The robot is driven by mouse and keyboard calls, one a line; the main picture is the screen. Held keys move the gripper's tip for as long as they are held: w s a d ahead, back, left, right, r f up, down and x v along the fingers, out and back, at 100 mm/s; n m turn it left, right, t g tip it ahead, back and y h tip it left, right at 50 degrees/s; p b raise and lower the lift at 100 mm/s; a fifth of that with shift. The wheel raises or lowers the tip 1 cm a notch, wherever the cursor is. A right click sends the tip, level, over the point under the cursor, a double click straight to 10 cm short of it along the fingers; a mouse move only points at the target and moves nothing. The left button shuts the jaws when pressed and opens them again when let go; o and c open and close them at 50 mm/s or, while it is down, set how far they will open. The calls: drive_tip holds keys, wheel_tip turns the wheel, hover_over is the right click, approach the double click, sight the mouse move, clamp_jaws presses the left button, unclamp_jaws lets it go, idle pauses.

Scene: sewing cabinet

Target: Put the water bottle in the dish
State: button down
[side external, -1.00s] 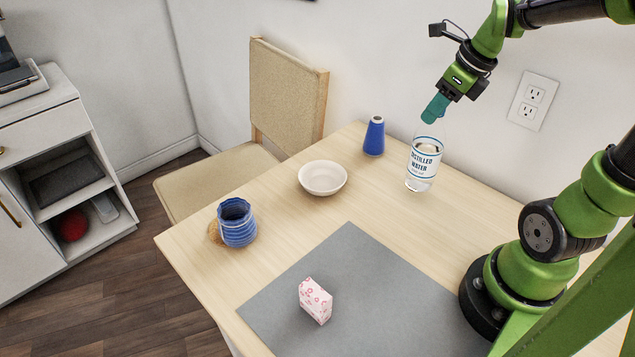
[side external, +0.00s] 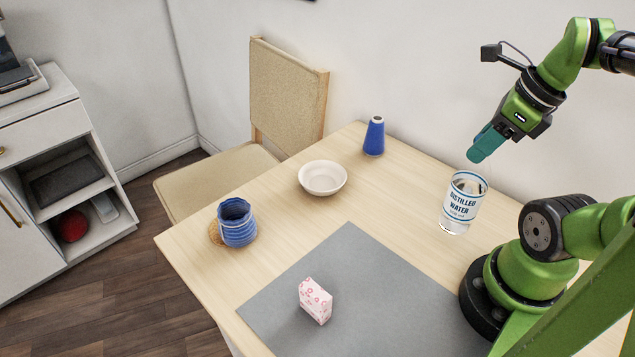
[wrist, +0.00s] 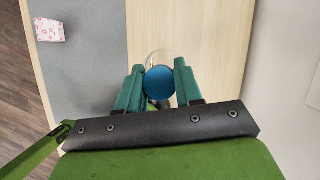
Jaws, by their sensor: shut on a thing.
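The water bottle (side external: 462,203) is clear with a white "Distilled Water" label. It hangs nearly upright from my gripper (side external: 481,153), at the right side of the table near my base. In the wrist view its blue cap (wrist: 160,82) sits between the two teal fingers of my gripper (wrist: 159,84), which are shut on it. In the side view the fingers hide the bottle's top. I cannot tell for sure how far its bottom is above the table. The white dish (side external: 323,178) stands empty at the table's far middle, well left of the bottle.
A blue cone-shaped vase (side external: 374,137) stands between dish and wall. A pink-white box (side external: 315,300) stands on the grey mat (side external: 375,290). Bare wood lies between dish and bottle.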

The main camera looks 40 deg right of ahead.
drive_tip(key=w+a+n+g+y, duration=0.15)
drive_tip(key=w+a+n, duration=0.5)
drive_tip(key=w, duration=0.75)
drive_tip(key=w+f, duration=0.1)
drive_tip(key=w, duration=0.7)
drive_tip(key=w+f, duration=0.2)
drive_tip(key=w, duration=0.6)
drive_tip(key=shift+w+a+f+y, duration=0.15)
drive_tip(key=shift+a+f+y, duration=0.15)
drive_tip(key=shift+y, duration=0.15)
drive_tip(key=shift+f, duration=0.1)
drive_tip(key=shift+f, duration=0.1)
drive_tip(key=c, duration=0.7)
unclamp_jaws()
drive_tip(key=shift+c, duration=0.2)
